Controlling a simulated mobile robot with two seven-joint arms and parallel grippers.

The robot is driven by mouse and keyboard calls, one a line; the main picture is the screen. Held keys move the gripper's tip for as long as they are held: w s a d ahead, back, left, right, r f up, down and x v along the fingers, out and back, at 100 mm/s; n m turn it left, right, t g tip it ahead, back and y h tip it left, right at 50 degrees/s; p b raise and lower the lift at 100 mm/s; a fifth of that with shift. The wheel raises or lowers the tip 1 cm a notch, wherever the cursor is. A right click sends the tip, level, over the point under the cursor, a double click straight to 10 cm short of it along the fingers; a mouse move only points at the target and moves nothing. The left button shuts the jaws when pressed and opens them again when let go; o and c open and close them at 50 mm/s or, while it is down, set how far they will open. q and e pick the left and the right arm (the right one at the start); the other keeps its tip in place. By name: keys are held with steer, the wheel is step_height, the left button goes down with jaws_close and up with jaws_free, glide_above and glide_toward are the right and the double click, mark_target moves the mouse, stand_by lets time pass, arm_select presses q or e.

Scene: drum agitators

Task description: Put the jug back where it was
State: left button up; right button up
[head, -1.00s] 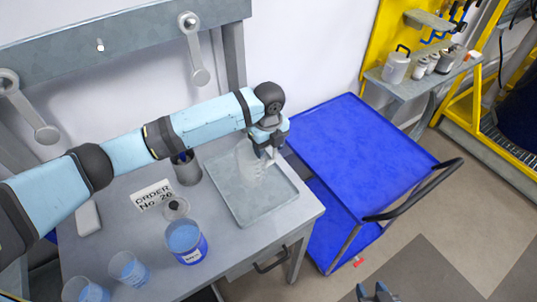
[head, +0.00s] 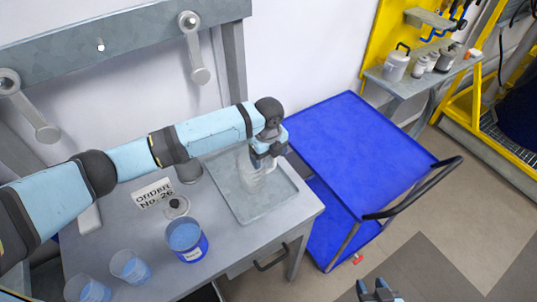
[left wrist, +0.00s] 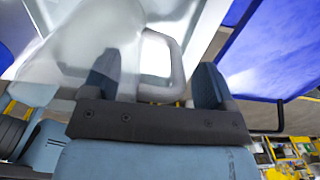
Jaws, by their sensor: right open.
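The clear jug (head: 252,180) is on the grey tray (head: 268,208) at the right end of the table. Its handle also shows in the left wrist view (left wrist: 176,62). My left gripper (head: 265,160) is at the jug's upper side. In the left wrist view, its two fingers (left wrist: 158,85) are apart, with the handle between them and a small gap beside the right finger. The jug's base is hard to make out through its clear wall. My right gripper (head: 376,291) is open and empty at the bottom edge, over the floor.
A blue-filled beaker (head: 186,240), smaller beakers (head: 130,266) and an order sign (head: 153,193) are on the table's left part.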

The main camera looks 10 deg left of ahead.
arm_select(q)
step_height(320, 180, up, 12)
steer(key=b, duration=0.1)
steer(key=shift+r, duration=0.15)
stand_by(0.3)
stand_by(0.4)
